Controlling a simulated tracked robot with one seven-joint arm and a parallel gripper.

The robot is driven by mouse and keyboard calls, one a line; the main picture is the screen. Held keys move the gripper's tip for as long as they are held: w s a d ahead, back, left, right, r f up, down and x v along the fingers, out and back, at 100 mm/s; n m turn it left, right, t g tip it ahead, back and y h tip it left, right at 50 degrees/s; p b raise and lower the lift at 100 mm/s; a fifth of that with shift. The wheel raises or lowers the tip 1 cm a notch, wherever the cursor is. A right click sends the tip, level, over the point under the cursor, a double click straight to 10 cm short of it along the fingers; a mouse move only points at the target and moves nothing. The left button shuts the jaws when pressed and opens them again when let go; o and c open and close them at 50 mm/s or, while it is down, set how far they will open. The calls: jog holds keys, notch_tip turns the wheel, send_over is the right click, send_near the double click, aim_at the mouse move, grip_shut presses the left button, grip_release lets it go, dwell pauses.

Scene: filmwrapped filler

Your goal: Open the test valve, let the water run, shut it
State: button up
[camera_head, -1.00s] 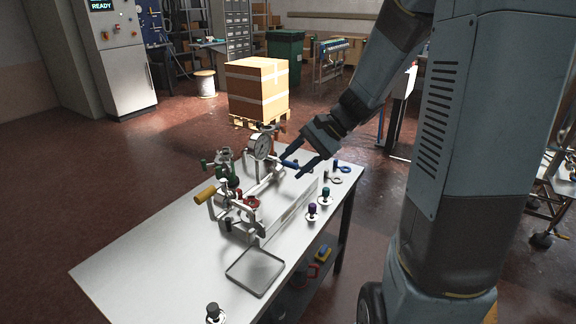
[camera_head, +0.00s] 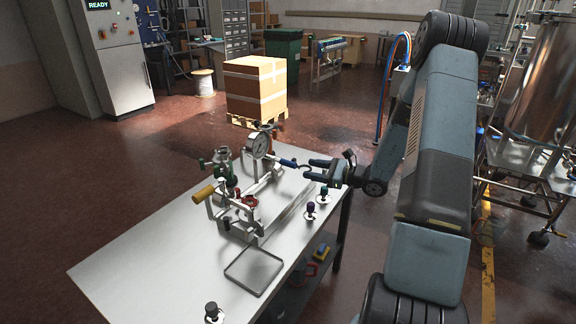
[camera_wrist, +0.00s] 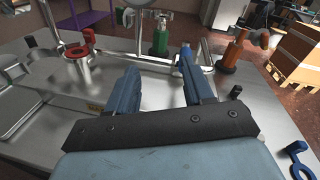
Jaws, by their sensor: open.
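A metal test rig with a round gauge (camera_head: 259,145) stands on the steel table (camera_head: 140,262). It carries a red handwheel (camera_head: 250,201), a green fitting (camera_head: 223,171), a blue handle (camera_head: 288,162) and a yellow handle (camera_head: 203,194). Which part is the test valve, I cannot tell. My gripper (camera_head: 310,170) is open and empty at the rig's right side, its fingers pointing left towards the blue handle. In the wrist view my gripper (camera_wrist: 156,72) has both fingers apart, with the red handwheel (camera_wrist: 80,55) to their left and the green fitting (camera_wrist: 160,40) beyond. No water shows.
A shallow tray (camera_head: 231,268) lies at the table's front. Purple (camera_head: 311,208) and blue (camera_head: 324,191) knobs stand by its right edge, a black knob (camera_head: 212,309) at the near corner. A blue ring (camera_wrist: 301,165) lies right of my gripper. A cardboard box (camera_head: 256,88) stands behind.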

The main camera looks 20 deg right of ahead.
aim_at(288, 164)
jog(key=w+d+f+m+t+h, duration=0.1)
jog(key=w+d+f+m+t, duration=0.1)
jog(key=d+f+m, duration=0.15)
jog(key=shift+n, duration=0.35)
jog(key=x, duration=1.3)
jog(key=shift+w+a+f, duration=0.15)
jog(key=shift+w+a, duration=0.05)
jog(key=shift+a, duration=0.05)
grip_shut()
